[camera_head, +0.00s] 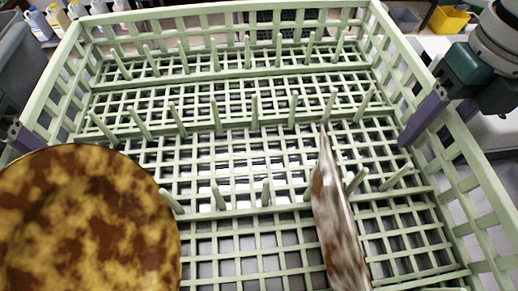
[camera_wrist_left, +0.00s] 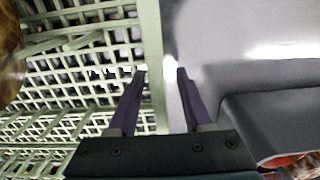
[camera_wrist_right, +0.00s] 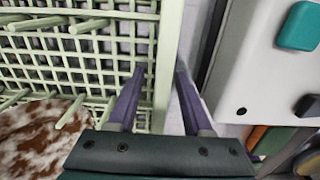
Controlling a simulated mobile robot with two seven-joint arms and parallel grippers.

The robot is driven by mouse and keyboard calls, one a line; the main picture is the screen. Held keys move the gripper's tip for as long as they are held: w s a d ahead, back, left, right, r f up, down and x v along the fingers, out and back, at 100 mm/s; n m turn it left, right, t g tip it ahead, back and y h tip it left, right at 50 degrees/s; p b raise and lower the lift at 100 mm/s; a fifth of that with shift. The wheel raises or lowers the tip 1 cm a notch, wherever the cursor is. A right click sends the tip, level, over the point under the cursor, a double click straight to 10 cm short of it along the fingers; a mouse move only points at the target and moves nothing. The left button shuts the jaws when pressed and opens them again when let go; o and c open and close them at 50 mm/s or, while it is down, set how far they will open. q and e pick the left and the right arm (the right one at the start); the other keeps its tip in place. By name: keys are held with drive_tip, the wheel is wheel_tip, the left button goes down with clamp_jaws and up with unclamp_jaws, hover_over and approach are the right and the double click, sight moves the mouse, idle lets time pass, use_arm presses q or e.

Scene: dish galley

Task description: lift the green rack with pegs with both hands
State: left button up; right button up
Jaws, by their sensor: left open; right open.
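The green rack with pegs (camera_head: 401,48) fills most of the head view, with a lattice floor, rows of upright pegs and slatted walls. A brown-and-yellow mottled plate (camera_head: 90,220) and a brown-and-white plate (camera_head: 335,215), seen nearly edge-on, stand in it. My right gripper (camera_head: 425,115) is open at the right wall. In the right wrist view (camera_wrist_right: 160,70) its fingers lie on either side of the rack's rim (camera_wrist_right: 168,50). My left gripper (camera_wrist_left: 160,72) is open, its fingers on either side of the opposite rim (camera_wrist_left: 152,45). Finger contact cannot be told.
Several bottles (camera_head: 40,24) stand behind the rack at the left. A yellow bin (camera_head: 449,20) is at the back right. A dark grey container (camera_wrist_left: 275,110) lies close outside the left wall. A white block with a teal patch (camera_wrist_right: 300,27) is outside the right wall.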

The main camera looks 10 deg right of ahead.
use_arm(q)
drive_tip(key=shift+c, duration=0.3)
use_arm(e)
drive_tip(key=shift+c, duration=0.3)
use_arm(q)
clamp_jaws()
use_arm(e)
clamp_jaws()
use_arm(q)
drive_tip(key=shift+r, duration=0.15)
use_arm(e)
drive_tip(key=shift+r, duration=0.15)
